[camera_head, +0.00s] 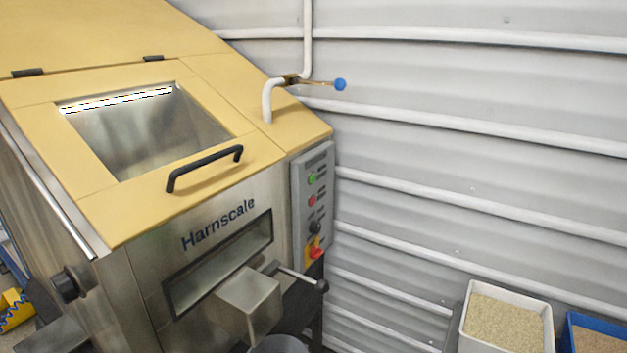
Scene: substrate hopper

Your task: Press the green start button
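The green start button (312,178) is on the upper part of a narrow grey control panel (326,190) on the right end of the machine's front. A red button (312,200) sits just below it. Lower on the panel are a dark knob (315,228) and a red knob on a yellow plate (316,250). Whether the green button is pressed in cannot be told at this size. Neither of my grippers is in view.
The steel hopper machine (217,225) has a yellow lid with a black handle (204,167). A lever with a black ball (322,286) sticks out below the panel. A pipe valve with a blue knob (340,85) is above. A white bin of grain (505,322) stands lower right.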

